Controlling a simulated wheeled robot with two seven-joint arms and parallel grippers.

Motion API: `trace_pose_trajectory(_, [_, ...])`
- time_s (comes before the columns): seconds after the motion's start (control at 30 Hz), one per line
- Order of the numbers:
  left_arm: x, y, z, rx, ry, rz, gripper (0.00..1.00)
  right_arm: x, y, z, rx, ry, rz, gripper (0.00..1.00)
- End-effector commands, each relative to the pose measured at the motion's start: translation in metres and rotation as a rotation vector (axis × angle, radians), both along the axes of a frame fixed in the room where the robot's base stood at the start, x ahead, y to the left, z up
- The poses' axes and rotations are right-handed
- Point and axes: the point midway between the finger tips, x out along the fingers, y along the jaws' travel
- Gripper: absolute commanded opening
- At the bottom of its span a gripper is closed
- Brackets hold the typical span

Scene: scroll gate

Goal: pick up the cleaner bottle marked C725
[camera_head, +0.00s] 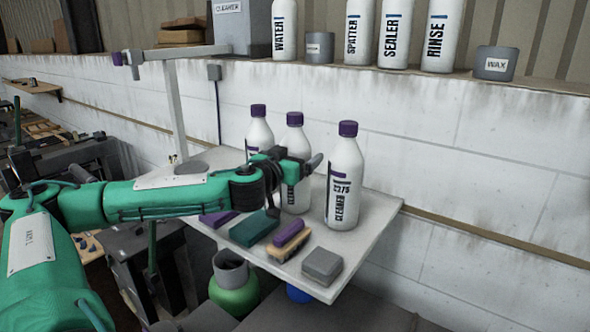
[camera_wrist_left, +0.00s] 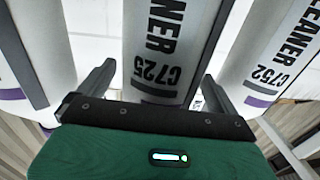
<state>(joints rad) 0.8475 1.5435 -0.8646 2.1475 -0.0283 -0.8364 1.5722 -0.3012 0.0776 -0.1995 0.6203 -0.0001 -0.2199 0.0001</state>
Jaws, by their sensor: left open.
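The cleaner bottle marked C725 (camera_wrist_left: 158,45) stands between the two fingers of my open left gripper (camera_wrist_left: 154,82) in the left wrist view. In the head view it is the middle white bottle (camera_head: 294,137) with a purple cap, upright on the table, its label partly hidden by my left gripper (camera_head: 302,164). I cannot tell whether the fingers touch it. A bottle marked C752 (camera_wrist_left: 270,55) stands beside it in the wrist view. In the head view, a similar bottle (camera_head: 343,185), seemingly marked C275, stands to the right, and another bottle (camera_head: 260,133) to the left. My right gripper is not in view.
On the table (camera_head: 370,210) in front of the bottles lie a green block (camera_head: 254,228), a purple-topped brush (camera_head: 289,240) and a grey block (camera_head: 322,265). A lamp-like stand (camera_head: 176,110) rises at the left. A shelf behind holds bottles and a wax tin (camera_head: 496,63).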

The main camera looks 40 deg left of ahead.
Motion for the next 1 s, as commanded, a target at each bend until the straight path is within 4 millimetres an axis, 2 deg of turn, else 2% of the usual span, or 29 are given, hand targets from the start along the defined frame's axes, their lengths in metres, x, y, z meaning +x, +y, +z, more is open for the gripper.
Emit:
trace_pose_trajectory(0.1, [0.0,0.0,0.0,0.0,0.0,0.0,0.96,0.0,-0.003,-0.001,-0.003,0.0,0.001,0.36])
trace_pose_trajectory(0.37, [0.0,0.0,0.0,-0.001,0.0,0.0,0.45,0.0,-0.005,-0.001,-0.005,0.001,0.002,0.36])
trace_pose_trajectory(0.77, [0.0,0.0,0.007,-0.001,-0.002,0.001,0.44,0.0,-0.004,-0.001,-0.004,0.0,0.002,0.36])
trace_pose_trajectory(0.87, [0.0,0.0,0.015,-0.001,-0.003,0.001,0.44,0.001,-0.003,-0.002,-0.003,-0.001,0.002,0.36])
trace_pose_trajectory(1.0, [0.0,0.0,0.04,-0.003,-0.007,0.001,0.44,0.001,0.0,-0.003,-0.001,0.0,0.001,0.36])
